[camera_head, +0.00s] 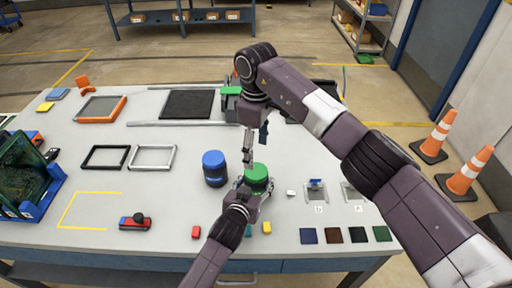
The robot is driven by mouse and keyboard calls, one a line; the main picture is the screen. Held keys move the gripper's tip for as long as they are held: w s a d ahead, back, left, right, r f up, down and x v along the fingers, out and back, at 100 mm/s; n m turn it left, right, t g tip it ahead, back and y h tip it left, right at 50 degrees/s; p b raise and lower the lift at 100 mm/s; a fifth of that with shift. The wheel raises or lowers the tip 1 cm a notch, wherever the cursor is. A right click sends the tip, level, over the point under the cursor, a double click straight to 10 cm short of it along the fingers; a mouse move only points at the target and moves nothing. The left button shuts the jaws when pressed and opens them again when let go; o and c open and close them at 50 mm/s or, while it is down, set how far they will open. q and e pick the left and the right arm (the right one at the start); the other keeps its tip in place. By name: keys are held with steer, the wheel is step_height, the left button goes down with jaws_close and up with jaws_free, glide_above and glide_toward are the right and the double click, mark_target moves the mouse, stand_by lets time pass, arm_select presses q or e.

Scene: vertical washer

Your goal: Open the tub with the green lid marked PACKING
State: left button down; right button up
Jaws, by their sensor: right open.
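The tub with the green lid (257,172) stands upright on the white table, right of the blue-lidded tub (214,168). No marking on it is readable. The lid sits on the tub. My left gripper (254,187) comes from the front, with its fingers around the tub's lower body, and appears shut on it; the gripper hides most of that body. My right gripper (248,160) hangs down from above, just behind and left of the green lid. It is open and empty, with its fingertips close to the lid; I cannot tell whether they touch.
A blue crate (40,205) stands at the left edge. Black and silver frames (153,157) lie left of the tubs. Small coloured blocks (196,232) and a red-and-blue piece (136,223) lie in front. Colour squares (333,236) line the front right. The table's left middle has free room.

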mark_target(256, 171)
arm_select(q)
steer(key=shift+f, duration=0.1)
arm_select(e)
step_height(256, 171, down, 8)
steer(key=shift+r, duration=0.2)
steer(key=shift+c, duration=0.4)
